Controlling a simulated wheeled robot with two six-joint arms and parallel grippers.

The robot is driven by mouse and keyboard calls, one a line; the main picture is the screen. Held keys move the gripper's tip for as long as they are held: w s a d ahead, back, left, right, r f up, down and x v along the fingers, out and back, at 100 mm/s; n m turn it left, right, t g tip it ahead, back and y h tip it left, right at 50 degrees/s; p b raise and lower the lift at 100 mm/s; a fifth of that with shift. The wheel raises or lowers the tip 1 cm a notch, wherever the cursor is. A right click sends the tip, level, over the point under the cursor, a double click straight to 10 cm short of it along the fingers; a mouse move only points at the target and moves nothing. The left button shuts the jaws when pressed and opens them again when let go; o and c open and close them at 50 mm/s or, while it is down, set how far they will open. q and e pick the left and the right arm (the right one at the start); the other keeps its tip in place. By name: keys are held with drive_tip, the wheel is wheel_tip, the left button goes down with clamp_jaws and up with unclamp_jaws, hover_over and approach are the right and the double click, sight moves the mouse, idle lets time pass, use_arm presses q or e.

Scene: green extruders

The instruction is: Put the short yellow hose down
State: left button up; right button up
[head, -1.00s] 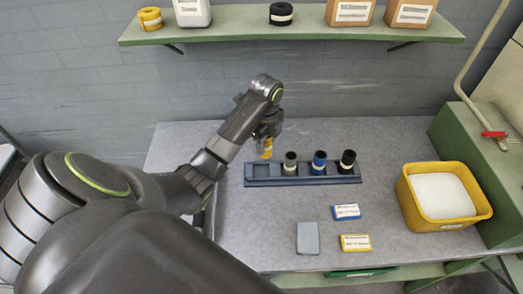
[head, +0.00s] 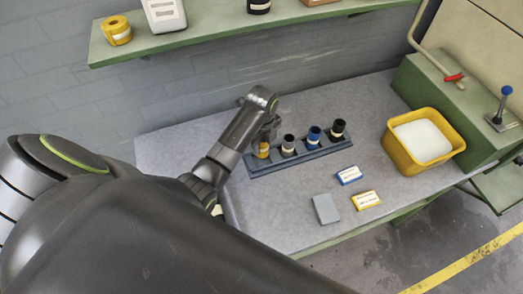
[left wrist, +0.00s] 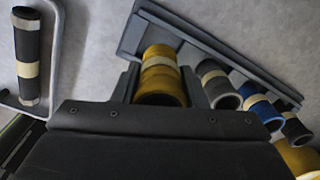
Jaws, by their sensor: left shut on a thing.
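The short yellow hose (head: 263,150) is upright at the left end of the dark blue-grey rack (head: 313,154). It also shows in the left wrist view (left wrist: 160,78) with a pale band round it. My left gripper (head: 264,139) is above and around its upper part, shut on it. I cannot tell whether its lower end rests on the slot floor. Grey (head: 288,146), blue (head: 314,136) and black (head: 337,129) hoses stand in a row in the rack to its right. My right gripper is not in view.
A yellow bin (head: 394,148) with white contents stands at the right. A blue-and-white box (head: 349,175), a yellow-and-white box (head: 366,200) and a grey block (head: 326,209) lie in front. A black hose (left wrist: 28,55) lies in a grey tray (left wrist: 58,50), largely hidden by my arm in the head view.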

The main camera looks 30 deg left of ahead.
use_arm(q)
wheel_tip(320, 180, down, 4)
drive_tip(key=shift+a+f+p, duration=0.1)
drive_tip(key=shift+p, duration=0.35)
drive_tip(key=shift+f, duration=0.35)
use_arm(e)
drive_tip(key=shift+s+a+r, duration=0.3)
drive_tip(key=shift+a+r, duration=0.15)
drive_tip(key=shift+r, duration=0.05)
use_arm(q)
drive_tip(key=shift+f, duration=0.1)
drive_tip(key=o, duration=1)
drive_tip(key=shift+o, duration=0.2)
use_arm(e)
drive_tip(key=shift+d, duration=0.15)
